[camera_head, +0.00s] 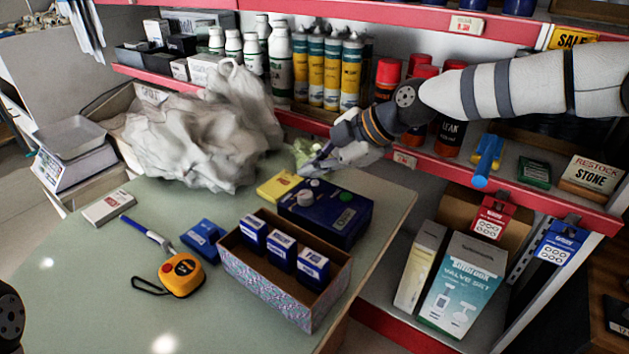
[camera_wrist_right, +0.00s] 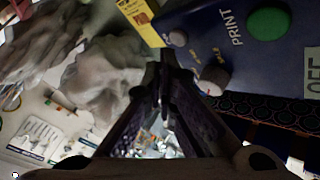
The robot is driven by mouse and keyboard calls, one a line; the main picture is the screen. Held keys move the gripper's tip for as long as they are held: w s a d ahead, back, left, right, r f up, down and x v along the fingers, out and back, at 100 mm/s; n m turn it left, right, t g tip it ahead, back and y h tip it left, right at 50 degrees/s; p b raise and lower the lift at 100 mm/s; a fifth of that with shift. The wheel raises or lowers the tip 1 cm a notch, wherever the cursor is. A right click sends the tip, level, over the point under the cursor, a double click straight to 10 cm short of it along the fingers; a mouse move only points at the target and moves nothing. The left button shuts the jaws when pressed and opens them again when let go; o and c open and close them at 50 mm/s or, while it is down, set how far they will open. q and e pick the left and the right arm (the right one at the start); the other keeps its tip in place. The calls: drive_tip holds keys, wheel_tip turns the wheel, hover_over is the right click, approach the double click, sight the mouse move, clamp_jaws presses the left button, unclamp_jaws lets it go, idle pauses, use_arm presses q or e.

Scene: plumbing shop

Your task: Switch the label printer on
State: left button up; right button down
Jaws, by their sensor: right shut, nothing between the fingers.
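The label printer (camera_head: 345,231) is a dark blue box on the table, with knobs on its top. In the right wrist view, the printer (camera_wrist_right: 232,60) shows a green round button (camera_wrist_right: 269,23) by the word PRINT, two grey knobs (camera_wrist_right: 213,81) and a pale display (camera_wrist_right: 313,72), cut by the edge, that seems to read OFF. My right gripper (camera_head: 310,170) is above the printer's far left side, shut and empty. In the right wrist view, its fingertips (camera_wrist_right: 166,62) are close to the grey knobs; I cannot tell if they touch. My left gripper is not in view.
An open box (camera_head: 262,281) with blue cartons stands in front of the printer. A yellow packet (camera_head: 279,186) lies beside it, and a crumpled grey bag (camera_head: 190,140) behind left. An orange tape measure (camera_head: 182,275) is at front left. Shelves of bottles (camera_head: 331,70) rise behind.

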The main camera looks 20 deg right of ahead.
sight(315, 185)
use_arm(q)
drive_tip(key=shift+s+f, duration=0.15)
use_arm(e)
drive_tip(key=shift+f, duration=0.6)
drive_tip(key=shift+r, duration=0.6)
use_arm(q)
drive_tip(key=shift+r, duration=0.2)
